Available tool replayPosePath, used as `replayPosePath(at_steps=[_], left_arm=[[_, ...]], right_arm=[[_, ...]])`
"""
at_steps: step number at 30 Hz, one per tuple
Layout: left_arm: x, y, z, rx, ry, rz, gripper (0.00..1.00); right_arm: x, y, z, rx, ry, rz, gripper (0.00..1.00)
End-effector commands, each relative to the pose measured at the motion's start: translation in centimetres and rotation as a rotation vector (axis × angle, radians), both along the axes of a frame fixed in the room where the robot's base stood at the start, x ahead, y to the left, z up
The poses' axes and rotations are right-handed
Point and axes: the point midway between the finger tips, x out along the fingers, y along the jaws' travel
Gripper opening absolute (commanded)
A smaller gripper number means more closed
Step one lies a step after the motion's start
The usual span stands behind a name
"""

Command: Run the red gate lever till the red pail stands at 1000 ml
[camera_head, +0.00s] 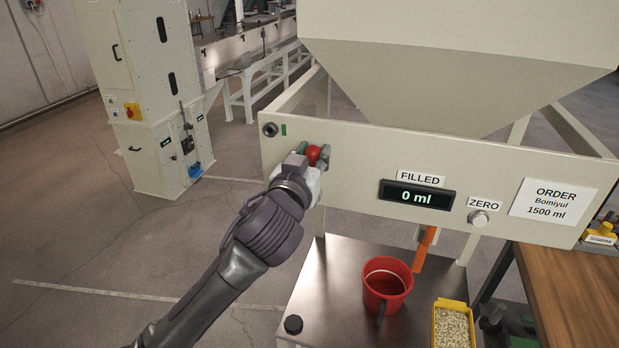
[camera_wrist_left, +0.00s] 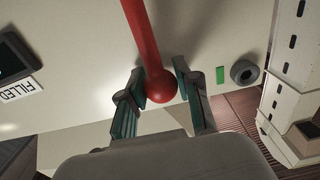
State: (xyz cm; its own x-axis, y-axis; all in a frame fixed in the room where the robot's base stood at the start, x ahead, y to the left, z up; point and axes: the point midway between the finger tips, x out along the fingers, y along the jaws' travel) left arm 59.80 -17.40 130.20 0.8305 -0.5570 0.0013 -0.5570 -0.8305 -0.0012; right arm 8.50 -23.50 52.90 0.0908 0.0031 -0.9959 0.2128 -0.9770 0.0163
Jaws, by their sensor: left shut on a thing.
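The red gate lever is a red rod ending in a red ball knob (camera_head: 313,155) at the left of the cream hopper panel. In the left wrist view the rod and knob (camera_wrist_left: 161,88) lie between the fingers of my left gripper (camera_wrist_left: 160,82). My left gripper (camera_head: 316,158) is shut on the knob. The red pail (camera_head: 387,280) stands on the dark platform below an orange spout (camera_head: 425,249). No contents show in it. The FILLED display (camera_head: 416,196) reads 0 ml. My right gripper is not in view.
A ZERO button (camera_head: 479,218) and an order card (camera_head: 553,203) reading Bomiyul 1500 ml are on the panel. A yellow bin of pale grains (camera_head: 452,325) is right of the pail. A wooden table (camera_head: 570,290) stands at right, a cream cabinet (camera_head: 140,90) at left.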

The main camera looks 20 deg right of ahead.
Motion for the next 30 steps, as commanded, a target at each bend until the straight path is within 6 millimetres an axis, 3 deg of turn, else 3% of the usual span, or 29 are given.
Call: replayPosePath(at_steps=[30], left_arm=[[-3.2, -4.7, -1.8, -0.002, 0.005, -0.005, 0.16]], right_arm=[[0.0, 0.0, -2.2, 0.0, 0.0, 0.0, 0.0]])
